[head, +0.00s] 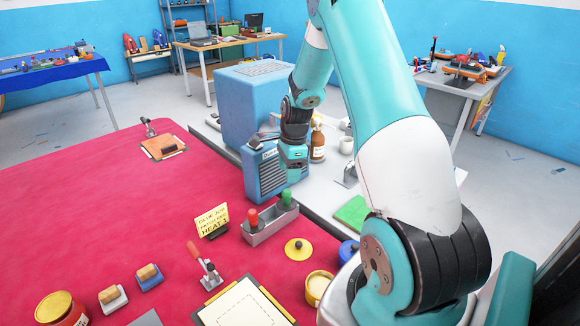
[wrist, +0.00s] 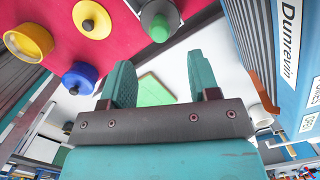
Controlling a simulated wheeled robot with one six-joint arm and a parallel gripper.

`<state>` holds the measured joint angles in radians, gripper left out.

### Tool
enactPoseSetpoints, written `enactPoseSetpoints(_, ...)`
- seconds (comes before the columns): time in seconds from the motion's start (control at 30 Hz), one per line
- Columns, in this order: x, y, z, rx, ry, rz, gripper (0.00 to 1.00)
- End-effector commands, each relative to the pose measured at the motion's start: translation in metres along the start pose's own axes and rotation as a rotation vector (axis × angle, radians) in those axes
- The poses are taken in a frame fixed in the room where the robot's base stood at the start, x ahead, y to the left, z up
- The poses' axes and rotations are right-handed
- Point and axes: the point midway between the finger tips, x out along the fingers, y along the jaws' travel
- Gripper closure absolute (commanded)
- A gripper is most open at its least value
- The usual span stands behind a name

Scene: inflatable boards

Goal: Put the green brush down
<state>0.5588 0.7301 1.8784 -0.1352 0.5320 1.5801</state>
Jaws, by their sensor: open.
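A green-handled brush (head: 287,196) stands upright in the right end of a grey holder (head: 268,226) on the red-covered table. A red-handled brush (head: 253,218) stands in the holder's left end. In the wrist view the green top of the brush (wrist: 159,27) shows near the upper edge, beyond my fingers and apart from them. My gripper (head: 292,165) is above and behind the holder, in front of the blue heater-like unit (head: 262,172). In the wrist view my gripper (wrist: 158,85) has its two fingers spread with nothing between them.
A green square pad (head: 353,213) lies on the white surface beside the red table (head: 110,215). A yellow card (head: 212,220), a red-handled clamp (head: 207,268), a yellow lid (head: 298,249) and a yellow pot (head: 318,287) are near the holder. A brown bottle (head: 317,143) stands behind my gripper. The red table's left is clear.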

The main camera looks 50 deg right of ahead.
Motion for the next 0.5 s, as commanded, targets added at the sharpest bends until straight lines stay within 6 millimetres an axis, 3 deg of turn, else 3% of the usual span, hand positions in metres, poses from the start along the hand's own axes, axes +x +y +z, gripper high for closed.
enactPoseSetpoints(0.17,-0.022,0.000,0.000,0.000,0.000,-0.002,0.44)
enactPoseSetpoints(0.27,-0.034,0.004,0.013,-0.064,-0.006,-0.003,0.44)
enactPoseSetpoints(0.37,-0.058,0.022,0.056,-0.295,-0.029,-0.012,0.44)
enactPoseSetpoints(0.47,-0.092,0.068,0.124,-0.715,-0.070,-0.028,0.44)
enactPoseSetpoints(0.5,-0.106,0.094,0.151,-0.913,-0.090,-0.038,0.44)
